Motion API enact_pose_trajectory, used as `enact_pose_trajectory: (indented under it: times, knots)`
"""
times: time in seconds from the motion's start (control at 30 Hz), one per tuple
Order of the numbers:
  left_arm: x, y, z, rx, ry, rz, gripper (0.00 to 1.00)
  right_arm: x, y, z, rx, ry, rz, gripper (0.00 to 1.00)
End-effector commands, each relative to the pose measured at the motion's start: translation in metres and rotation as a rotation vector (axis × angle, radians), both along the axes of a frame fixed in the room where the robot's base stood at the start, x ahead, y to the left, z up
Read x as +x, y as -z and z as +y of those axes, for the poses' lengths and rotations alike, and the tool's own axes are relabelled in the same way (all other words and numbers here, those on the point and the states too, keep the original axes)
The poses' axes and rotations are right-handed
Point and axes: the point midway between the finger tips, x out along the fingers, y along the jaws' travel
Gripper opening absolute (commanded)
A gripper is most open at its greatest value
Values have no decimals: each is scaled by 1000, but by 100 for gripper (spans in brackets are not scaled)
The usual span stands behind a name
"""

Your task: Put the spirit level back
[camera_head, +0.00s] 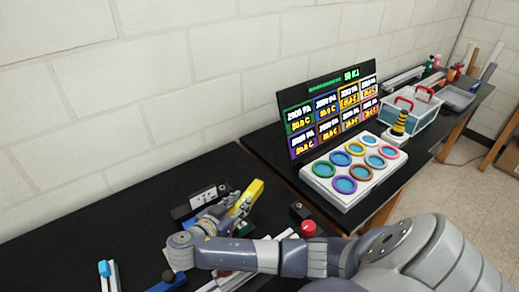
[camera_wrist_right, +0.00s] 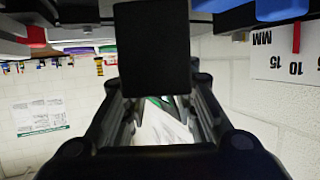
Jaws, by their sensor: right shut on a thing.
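The yellow spirit level (camera_head: 254,192) is above the dark bench in the head view, partly hidden by my right gripper (camera_head: 232,209). The gripper is shut on it. In the right wrist view a black block (camera_wrist_right: 151,45), likely the level's end, fills the space at the fingertips of my right gripper (camera_wrist_right: 150,95). Its long sides are hidden there. I cannot tell whether the level touches anything below. My left gripper is in neither view.
A dark holder with a white label (camera_head: 206,197) stands beside the gripper. A red knob (camera_head: 308,228), a blue-and-black tool (camera_head: 168,282) and white bars (camera_head: 222,282) lie nearby. A white tray with coloured rings (camera_head: 350,190) and a display panel (camera_head: 330,115) are to the right.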

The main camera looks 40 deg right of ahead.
Motion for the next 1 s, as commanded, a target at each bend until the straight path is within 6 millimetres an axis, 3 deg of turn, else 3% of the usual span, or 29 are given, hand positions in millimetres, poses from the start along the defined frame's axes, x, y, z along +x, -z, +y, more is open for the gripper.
enact_pose_trajectory:
  times: [0.03,0.2,0.5,0.7,0.8,1.0]
  knots:
    - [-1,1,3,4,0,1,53,5,-2,-13,-11,5,-5,0]
    - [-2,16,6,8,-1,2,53,19,3,-42,-10,6,-4,0]
    - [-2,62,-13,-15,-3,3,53,39,12,-78,-6,4,-7,0]
    - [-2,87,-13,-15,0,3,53,52,13,-108,-6,8,-6,0]
    - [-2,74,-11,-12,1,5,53,59,7,-121,-5,7,0,0]
    - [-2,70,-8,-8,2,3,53,64,14,-131,-3,4,2,0]
